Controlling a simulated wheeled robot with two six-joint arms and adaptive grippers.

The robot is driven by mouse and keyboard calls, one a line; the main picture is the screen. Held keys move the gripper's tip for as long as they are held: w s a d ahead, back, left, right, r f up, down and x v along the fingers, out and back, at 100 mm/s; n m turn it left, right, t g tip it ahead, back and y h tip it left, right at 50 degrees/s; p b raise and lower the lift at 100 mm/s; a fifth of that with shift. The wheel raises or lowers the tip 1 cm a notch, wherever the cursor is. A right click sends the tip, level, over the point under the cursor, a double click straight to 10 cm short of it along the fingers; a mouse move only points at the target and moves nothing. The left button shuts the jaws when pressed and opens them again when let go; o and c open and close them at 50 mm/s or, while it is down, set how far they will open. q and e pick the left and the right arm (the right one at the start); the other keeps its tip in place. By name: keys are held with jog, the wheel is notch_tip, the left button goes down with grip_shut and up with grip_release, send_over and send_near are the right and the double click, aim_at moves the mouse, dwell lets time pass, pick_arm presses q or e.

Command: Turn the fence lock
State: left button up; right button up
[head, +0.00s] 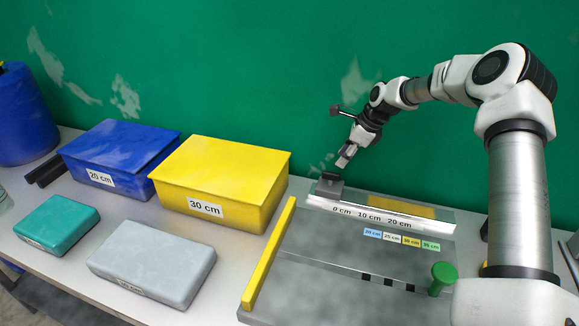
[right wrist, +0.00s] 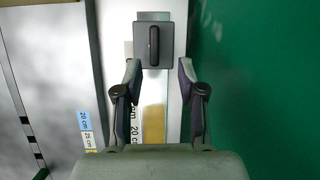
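The fence lock (head: 328,189) is a dark grey block with a black bar-shaped knob on top, at the 0 cm end of the scale rail (head: 400,222). In the right wrist view the lock (right wrist: 142,60) lies just beyond my fingertips, and its knob (right wrist: 154,46) runs lengthwise, in line with the fingers. My right gripper (head: 345,157) is above the lock, pointing down and apart from it. The right wrist view shows this gripper (right wrist: 159,70) open, with nothing between its fingers. My left gripper is not in view.
A yellow bar (head: 268,256) lies left of the grey work plate (head: 330,275). A green knob (head: 443,275) stands at the plate's right. A yellow box (head: 222,172), blue box (head: 122,150), teal case (head: 57,222) and grey case (head: 152,268) fill the left. A green wall is close behind.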

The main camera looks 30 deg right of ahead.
aim_at(332, 173)
jog(key=shift+m+g, duration=0.4)
jog(key=x, duration=0.7)
jog(key=shift+a, duration=0.3)
jog(key=shift+s, duration=0.1)
grip_shut()
